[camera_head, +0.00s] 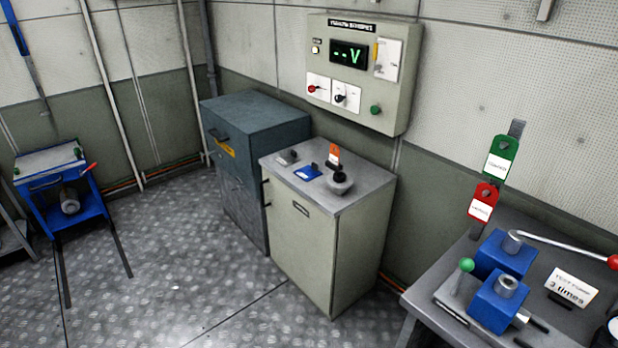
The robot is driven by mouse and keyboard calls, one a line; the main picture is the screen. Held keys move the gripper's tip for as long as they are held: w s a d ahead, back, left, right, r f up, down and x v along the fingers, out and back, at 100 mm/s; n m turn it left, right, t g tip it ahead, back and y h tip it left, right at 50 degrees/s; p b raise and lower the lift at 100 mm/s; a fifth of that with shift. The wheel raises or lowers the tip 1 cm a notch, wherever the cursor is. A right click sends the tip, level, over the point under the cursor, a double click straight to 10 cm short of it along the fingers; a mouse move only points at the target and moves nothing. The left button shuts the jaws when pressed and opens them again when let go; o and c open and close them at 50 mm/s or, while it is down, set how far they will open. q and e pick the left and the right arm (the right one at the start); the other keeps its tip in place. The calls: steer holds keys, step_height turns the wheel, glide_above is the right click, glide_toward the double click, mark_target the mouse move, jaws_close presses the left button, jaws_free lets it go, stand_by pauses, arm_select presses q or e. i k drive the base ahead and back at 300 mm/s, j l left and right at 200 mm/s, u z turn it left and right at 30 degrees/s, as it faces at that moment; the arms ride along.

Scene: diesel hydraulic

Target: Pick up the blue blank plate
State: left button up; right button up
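A small flat blue plate (308,173), which looks like the blue blank plate, lies on the grey top of the beige cabinet (345,192) in the middle of the view. A small dark part shows at its far edge. A grey piece (288,158) lies to its left and behind it. An orange piece (334,152) stands to its right. A grey round object with a black knob (340,179) sits close by on the right. Neither of my grippers is in view.
A blue-grey cabinet (255,115) stands beside the beige one. A voltage panel (362,72) hangs above. A bench with blue blocks (497,300) and a lever is at right. A blue stand (75,210) is at left. The floor (180,265) between is clear.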

mark_target(308, 173)
steer(key=i+u, duration=0.25)
steer(key=i, duration=0.4)
steer(key=i+u, duration=0.25)
steer(key=i, duration=0.45)
steer(key=l, duration=0.1)
